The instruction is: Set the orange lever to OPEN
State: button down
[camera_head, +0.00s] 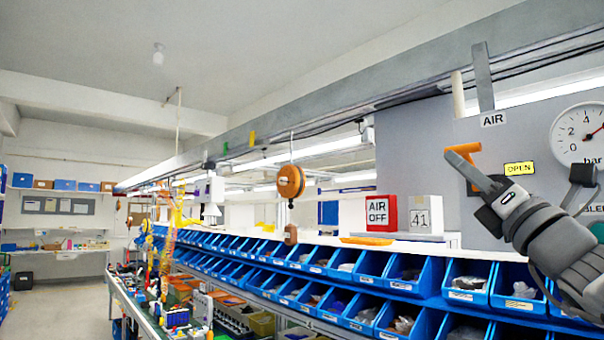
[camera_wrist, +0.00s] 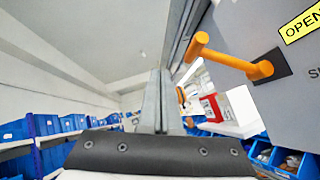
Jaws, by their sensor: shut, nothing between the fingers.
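The orange lever (camera_head: 468,149) is on the grey panel, its upper end showing just above my gripper (camera_head: 450,156) in the head view. In the wrist view the lever (camera_wrist: 232,59) runs up and left from its round hub on a dark plate to a crosswise handle. The yellow OPEN label (camera_head: 520,168) is right of the lever; it also shows at the wrist view's upper right corner (camera_wrist: 301,24). My gripper's fingers (camera_wrist: 158,78) are together and empty, left of the handle in the wrist view. Contact cannot be told. My gripper hides the hub in the head view.
A pressure gauge (camera_head: 581,135) is at the panel's upper right, and an AIR sign (camera_head: 493,119) hangs above the lever. A red AIR OFF box (camera_head: 381,213) and a white box marked 41 (camera_head: 425,215) stand on the shelf. Blue bins (camera_head: 415,275) line the racks below.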

jog(key=s+f+b, duration=0.2)
jog(key=s+f, duration=0.2)
jog(key=s, duration=0.5)
jog(key=shift+s+a, duration=0.15)
jog(key=shift+a, duration=0.2)
jog(key=a+f+n+g+y, duration=0.2)
jog(key=a+f+n+g, duration=0.5)
jog(key=a+f+n, duration=0.4)
jog(key=a+f+n+g+y, duration=0.1)
jog(key=a+f+n+g, duration=0.65)
jog(key=f+n, duration=0.4)
jog(key=s+d+f+n+g+h, duration=0.1)
jog(key=s+f+n+h, duration=0.1)
jog(key=f+n, duration=0.3)
jog(key=s+d+f+n+g+h, duration=0.2)
jog(key=f+n, duration=0.4)
jog(key=f, duration=0.4)
jog(key=s+d+f+n+g+h, duration=0.2)
jog(key=s+f+n+h, duration=0.1)
jog(key=f+n+h, duration=0.2)
notch_tip(320, 180, down, 2)
jog(key=shift+s+f+n+h, duration=0.15)
jog(key=shift+s+n+h, duration=0.15)
jog(key=shift+n+h, duration=0.1)
